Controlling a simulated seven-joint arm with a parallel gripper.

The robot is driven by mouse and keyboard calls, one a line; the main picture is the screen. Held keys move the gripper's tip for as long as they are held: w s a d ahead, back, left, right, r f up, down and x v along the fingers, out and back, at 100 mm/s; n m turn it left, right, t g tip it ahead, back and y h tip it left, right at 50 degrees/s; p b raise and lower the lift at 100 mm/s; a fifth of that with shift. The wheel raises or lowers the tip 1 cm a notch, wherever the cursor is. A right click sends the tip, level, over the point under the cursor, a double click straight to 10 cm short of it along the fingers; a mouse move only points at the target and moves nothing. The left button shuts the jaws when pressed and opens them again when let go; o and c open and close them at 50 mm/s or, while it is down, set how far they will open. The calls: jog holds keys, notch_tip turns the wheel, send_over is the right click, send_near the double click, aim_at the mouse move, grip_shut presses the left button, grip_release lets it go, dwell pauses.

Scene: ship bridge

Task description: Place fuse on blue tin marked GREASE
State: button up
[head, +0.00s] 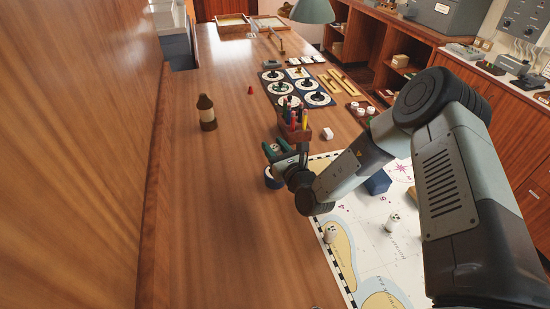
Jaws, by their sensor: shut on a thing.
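My gripper (277,151) is at the end of the arm, over the wooden counter near the left edge of the chart. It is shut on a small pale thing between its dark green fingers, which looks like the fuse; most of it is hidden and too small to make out. A round blue tin (270,182) stands on the counter just below my gripper in the picture, partly hidden by it. I cannot read a label on it. Whether the held thing touches the tin cannot be told.
A pen holder (294,130) with coloured pens stands close behind my gripper. A brown bottle (207,113) stands to the left. The chart (365,255) carries small white pieces (330,233) and a blue block (377,182). The counter at front left is clear.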

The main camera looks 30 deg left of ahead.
jog(key=shift+f, duration=1.85)
jog(key=shift+f, duration=0.15)
jog(key=o, duration=1)
jog(key=shift+o, duration=0.2)
jog(key=v, duration=1.2)
